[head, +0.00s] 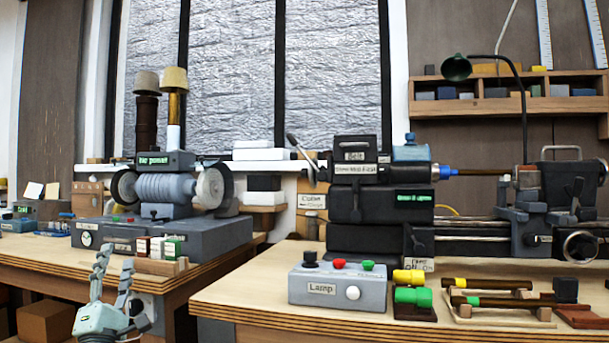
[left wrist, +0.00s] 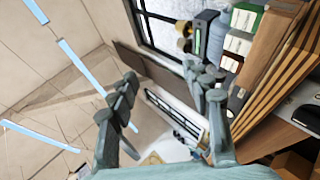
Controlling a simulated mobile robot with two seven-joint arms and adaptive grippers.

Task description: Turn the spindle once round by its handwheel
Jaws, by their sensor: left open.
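The lathe headstock (head: 355,200) is a dark block at the back of the right bench, with a blue-tipped spindle nose (head: 447,171) on its right side. A lever (head: 296,146) sticks up at its upper left. A round handwheel (head: 580,247) is on the carriage at the far right. I cannot tell which wheel turns the spindle. My left gripper (head: 114,272) is open and empty, fingers up, in front of the left bench; it also shows in the left wrist view (left wrist: 164,88). My right gripper is out of view.
A grey lamp switch box (head: 338,288), yellow and green cylinders (head: 412,296) and a wooden rack (head: 495,308) stand along the right bench's front. Small labelled boxes (head: 160,247) stand on the left bench's front edge. A gap separates the benches.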

